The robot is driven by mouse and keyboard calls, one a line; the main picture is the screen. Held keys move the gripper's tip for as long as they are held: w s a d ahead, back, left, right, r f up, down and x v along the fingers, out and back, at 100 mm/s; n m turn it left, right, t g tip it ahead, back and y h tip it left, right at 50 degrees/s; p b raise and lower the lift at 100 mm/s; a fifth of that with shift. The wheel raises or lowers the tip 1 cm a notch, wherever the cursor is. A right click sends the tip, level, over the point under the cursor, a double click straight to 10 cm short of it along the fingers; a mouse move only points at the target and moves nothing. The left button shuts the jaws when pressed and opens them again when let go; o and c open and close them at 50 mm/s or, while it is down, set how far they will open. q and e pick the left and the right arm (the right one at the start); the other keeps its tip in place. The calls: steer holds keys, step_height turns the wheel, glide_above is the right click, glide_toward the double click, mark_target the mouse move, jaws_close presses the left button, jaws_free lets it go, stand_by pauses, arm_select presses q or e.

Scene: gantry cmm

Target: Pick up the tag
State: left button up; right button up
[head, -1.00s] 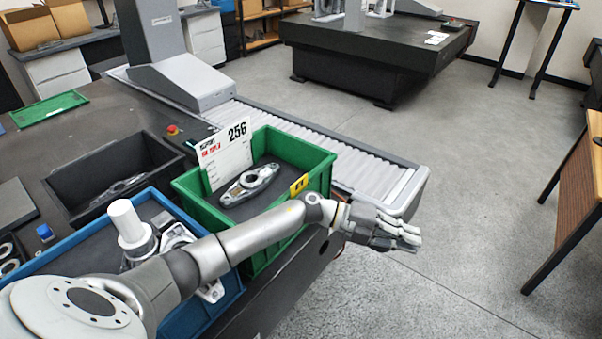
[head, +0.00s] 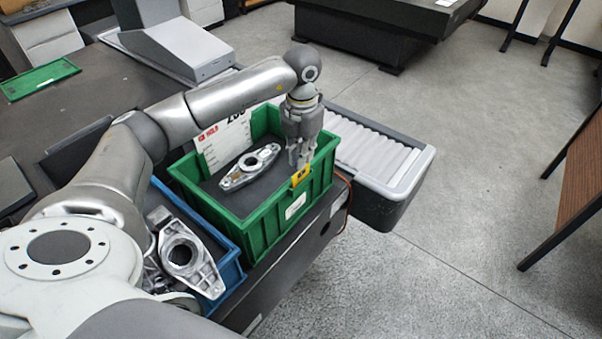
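A small yellow tag (head: 300,177) with dark markings sits at the front right rim of the green bin (head: 262,228). My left gripper (head: 299,166) points down right at the tag's upper edge; whether its fingers are around the tag, touching it or apart from it I cannot tell. A white card (head: 220,146) with red and black print stands at the back of the green bin, its number partly hidden behind my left arm. My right gripper is not in view.
A metal casting (head: 250,167) lies in the green bin. A blue bin (head: 231,268) with castings (head: 186,255) stands in front and to the left, partly hidden by my arm. A roller conveyor (head: 375,155) runs behind.

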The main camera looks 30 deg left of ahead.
mark_target(301, 171)
arm_select(q)
steer(key=shift+f, duration=0.35)
step_height(301, 171, down, 5)
steer(key=shift+s+r+p, duration=0.1)
steer(key=shift+p, duration=1.15)
steer(key=shift+f, duration=0.3)
jaws_close()
steer(key=shift+a+r, duration=0.1)
steer(key=shift+r, duration=0.05)
